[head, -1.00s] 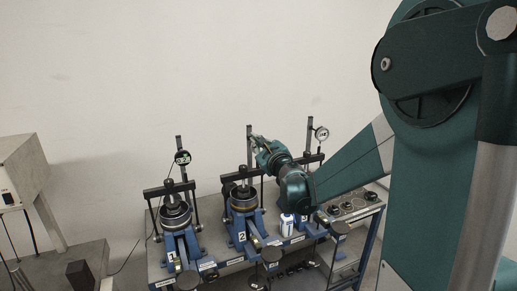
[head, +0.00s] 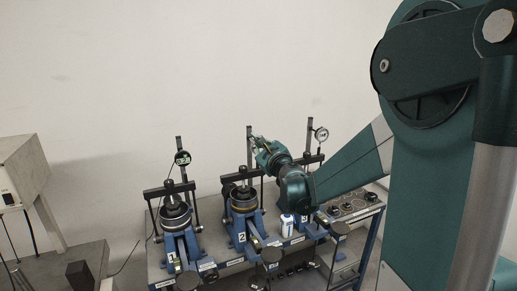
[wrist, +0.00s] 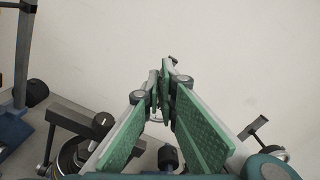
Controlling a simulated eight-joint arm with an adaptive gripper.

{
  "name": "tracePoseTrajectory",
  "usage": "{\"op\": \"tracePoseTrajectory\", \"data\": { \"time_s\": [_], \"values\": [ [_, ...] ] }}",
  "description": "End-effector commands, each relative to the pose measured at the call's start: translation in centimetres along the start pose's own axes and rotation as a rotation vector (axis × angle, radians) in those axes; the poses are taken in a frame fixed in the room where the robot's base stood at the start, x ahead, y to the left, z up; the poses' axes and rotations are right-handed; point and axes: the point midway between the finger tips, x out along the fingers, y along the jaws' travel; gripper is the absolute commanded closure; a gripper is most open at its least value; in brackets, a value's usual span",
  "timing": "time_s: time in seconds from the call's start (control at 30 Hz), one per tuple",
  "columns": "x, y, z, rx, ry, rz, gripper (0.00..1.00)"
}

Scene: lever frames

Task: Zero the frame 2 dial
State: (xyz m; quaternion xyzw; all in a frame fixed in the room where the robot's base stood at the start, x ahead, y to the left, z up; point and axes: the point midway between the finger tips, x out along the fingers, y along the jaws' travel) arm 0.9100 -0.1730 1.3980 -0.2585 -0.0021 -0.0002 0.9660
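Frame 2 (head: 242,238) is the middle blue frame on the bench, marked with a 2, with a tall post (head: 249,150) behind it. Its dial cannot be made out in the head view, where my gripper (head: 254,141) is at the top of this post. In the wrist view, the green-padded fingers of my gripper (wrist: 160,88) run close together towards their tips. A small dark part (wrist: 172,60) shows just beyond the tips; I cannot tell whether it is the dial or whether the fingers touch it.
Frame 1 with its dark-faced dial (head: 182,158) stands to the left. A light-faced dial (head: 321,134) is on the right frame's post. Black weights (head: 352,207) lie at the right end.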

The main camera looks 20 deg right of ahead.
Motion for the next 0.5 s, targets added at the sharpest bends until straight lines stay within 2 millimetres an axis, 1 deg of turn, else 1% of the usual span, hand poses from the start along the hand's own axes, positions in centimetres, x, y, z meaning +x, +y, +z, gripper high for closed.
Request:
{"op": "tracePoseTrajectory", "data": {
  "time_s": [0.03,0.5],
  "values": [
    [0.46,0.12,0.17,0.001,-0.002,0.004,1.0],
    [0.38,-0.28,0.05,0.0,-0.001,0.002,1.0]
  ]
}}
